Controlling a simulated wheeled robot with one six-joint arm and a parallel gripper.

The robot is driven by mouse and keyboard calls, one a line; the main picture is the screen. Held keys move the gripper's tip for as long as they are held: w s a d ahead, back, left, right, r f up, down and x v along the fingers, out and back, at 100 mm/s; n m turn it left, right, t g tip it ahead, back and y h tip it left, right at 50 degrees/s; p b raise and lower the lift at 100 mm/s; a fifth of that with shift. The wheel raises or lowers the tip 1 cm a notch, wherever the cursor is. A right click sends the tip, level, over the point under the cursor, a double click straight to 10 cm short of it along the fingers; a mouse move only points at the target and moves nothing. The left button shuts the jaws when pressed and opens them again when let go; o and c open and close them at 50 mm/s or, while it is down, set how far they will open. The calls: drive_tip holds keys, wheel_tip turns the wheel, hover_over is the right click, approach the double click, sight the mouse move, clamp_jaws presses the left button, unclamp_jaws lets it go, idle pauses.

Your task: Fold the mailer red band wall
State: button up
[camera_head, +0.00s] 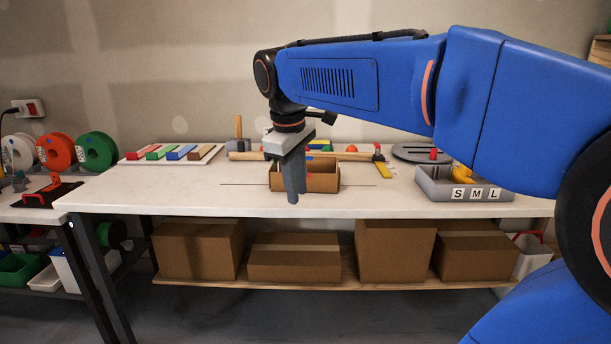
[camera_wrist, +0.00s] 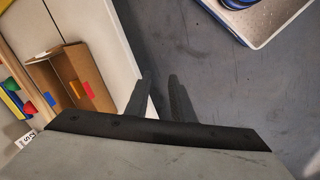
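The brown cardboard mailer (camera_head: 325,183) stands open on the white workbench, with its walls up. In the wrist view the mailer (camera_wrist: 72,62) is at the upper left, with a red band (camera_wrist: 76,89), an orange mark beside it and a blue mark on its walls. My gripper (camera_head: 293,198) points down in front of the mailer in the head view and hides part of it. In the wrist view my gripper (camera_wrist: 159,80) has two dark fingers with an empty gap between them, right of the mailer, over the bench edge. Contact with the mailer is not visible.
The white workbench (camera_head: 140,192) has clear room left of the mailer. Behind it lie a mallet (camera_head: 238,140), a wooden rod and coloured blocks (camera_head: 180,153). A grey tray (camera_head: 440,187) marked S, M, L stands right. Several closed cartons (camera_head: 295,258) sit on the shelf below.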

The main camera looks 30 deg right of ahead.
drive_tip(key=w+d+r+n+g+h, duration=0.1)
drive_tip(key=w+d+r+n+g, duration=0.15)
drive_tip(key=w+r, duration=0.5)
drive_tip(key=w+d+r+n+g+h, duration=0.1)
drive_tip(key=w+d+r+n+g, duration=0.2)
drive_tip(key=w, duration=0.8)
drive_tip(key=shift+m+t, duration=0.25)
drive_tip(key=shift+t, duration=0.5)
drive_tip(key=x, duration=1.6)
drive_tip(key=shift+s+f, duration=0.25)
drive_tip(key=shift+s, duration=0.15)
clamp_jaws()
